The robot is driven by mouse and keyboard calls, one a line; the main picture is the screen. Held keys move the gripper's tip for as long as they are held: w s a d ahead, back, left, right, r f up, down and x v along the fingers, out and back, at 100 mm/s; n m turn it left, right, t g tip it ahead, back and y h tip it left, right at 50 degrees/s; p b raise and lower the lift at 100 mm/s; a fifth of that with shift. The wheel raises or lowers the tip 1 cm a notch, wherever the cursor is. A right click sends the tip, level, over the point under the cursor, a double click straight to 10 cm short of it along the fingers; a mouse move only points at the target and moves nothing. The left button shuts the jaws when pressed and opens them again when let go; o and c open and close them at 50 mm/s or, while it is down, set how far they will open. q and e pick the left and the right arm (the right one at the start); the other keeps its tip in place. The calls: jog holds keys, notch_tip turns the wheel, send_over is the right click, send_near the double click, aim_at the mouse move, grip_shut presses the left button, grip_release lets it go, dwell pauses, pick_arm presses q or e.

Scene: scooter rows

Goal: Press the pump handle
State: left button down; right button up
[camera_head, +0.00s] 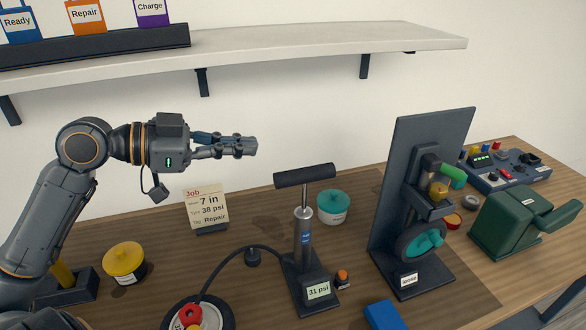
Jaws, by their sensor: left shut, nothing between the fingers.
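The pump (305,240) stands upright on the wooden bench. Its black T-shaped handle (304,176) is raised, with a short silver rod showing below it. A display on its base (318,291) reads 31 psi. A black hose runs from the pump left to a small wheel (196,318) at the bottom edge, partly cut off. My left gripper (254,146) is shut and empty, pointing right. In the picture it is above and left of the handle, apart from it. My right gripper is not in view.
A job card (207,208) reads 7 in, 38 psi, Repair. A teal-lidded jar (332,208) stands behind the pump, a yellow-lidded jar (124,263) at left. A dark upright stand (410,210) and green vise-like device (515,220) are right. A shelf (300,50) hangs above.

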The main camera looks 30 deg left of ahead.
pick_arm(q)
jog(key=p, duration=0.5)
send_over(295, 173)
jog(key=shift+s+d+f, duration=0.1)
jog(key=shift+s+f, duration=0.1)
jog(key=shift+f, duration=0.3)
jog(key=shift+s+d+f, duration=0.1)
jog(key=shift+s+f, duration=0.05)
jog(key=shift+f, duration=0.3)
jog(key=shift+w+a+f+p, duration=0.15)
jog(key=shift+f+p, duration=0.05)
jog(key=shift+f, duration=0.9)
jog(key=shift+w+a+f+p, duration=0.1)
jog(key=shift+w+f+p, duration=0.05)
jog(key=shift+f, duration=0.95)
notch_tip(295, 173, down, 8)
jog(key=b, duration=0.8)
jog(key=shift+f, duration=0.2)
jog(key=shift+s, duration=0.1)
